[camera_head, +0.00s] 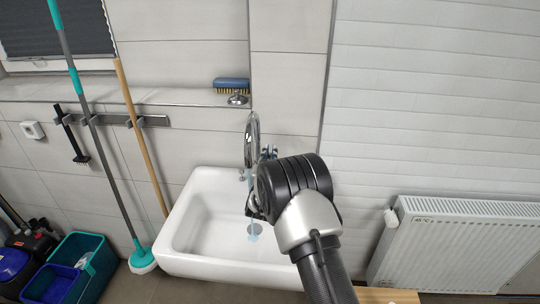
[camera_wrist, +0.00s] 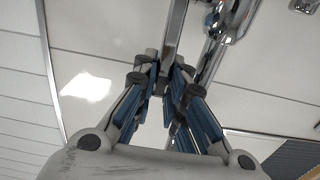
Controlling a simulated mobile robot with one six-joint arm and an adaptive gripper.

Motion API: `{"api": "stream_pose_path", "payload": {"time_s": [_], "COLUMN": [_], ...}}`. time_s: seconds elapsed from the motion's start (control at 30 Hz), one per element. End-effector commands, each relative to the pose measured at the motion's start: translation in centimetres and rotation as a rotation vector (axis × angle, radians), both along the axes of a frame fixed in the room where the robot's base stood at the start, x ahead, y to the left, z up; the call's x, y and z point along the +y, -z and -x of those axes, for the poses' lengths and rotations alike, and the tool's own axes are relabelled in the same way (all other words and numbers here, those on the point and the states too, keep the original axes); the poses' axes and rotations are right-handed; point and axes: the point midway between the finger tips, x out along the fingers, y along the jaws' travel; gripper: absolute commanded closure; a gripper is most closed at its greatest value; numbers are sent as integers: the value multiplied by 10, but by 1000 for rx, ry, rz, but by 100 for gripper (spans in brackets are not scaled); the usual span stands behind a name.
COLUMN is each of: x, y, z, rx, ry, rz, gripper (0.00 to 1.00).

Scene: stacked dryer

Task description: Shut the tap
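The chrome tap (camera_head: 252,140) stands on the wall above the white sink (camera_head: 180,262). A light-blue stream of water (camera_head: 254,229) shows below it in the sink. In the wrist view, the tap's chrome body (camera_wrist: 222,35) is at the upper right, with a slim chrome bar, seemingly its lever (camera_wrist: 174,28), at the top centre. My gripper (camera_wrist: 165,68) has its blue-padded fingers on either side of the bar's lower end, with a narrow gap between them. I cannot tell whether the fingertips press on it.
A blue brush (camera_head: 231,84) rests on the ledge above the tap. A mop (camera_head: 141,260) and a wooden pole (camera_head: 140,140) lean left of the sink. A teal bucket (camera_head: 98,268) stands at the lower left, and a white radiator (camera_head: 455,245) at the right.

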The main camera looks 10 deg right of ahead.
Motion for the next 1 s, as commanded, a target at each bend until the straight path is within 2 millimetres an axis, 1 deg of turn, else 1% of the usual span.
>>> {"api": "stream_pose_path", "payload": {"time_s": [0.1, 0.63, 0.83, 1.0], "x": [0, 0, -3, -5], "y": [0, -1, -7, -6], "z": [0, -1, -11, -17], "rx": [0, 6, 107, 181], "ry": [0, 1, 2, 1], "rz": [0, -2, -30, -50], "gripper": [100, 100, 100, 100]}}
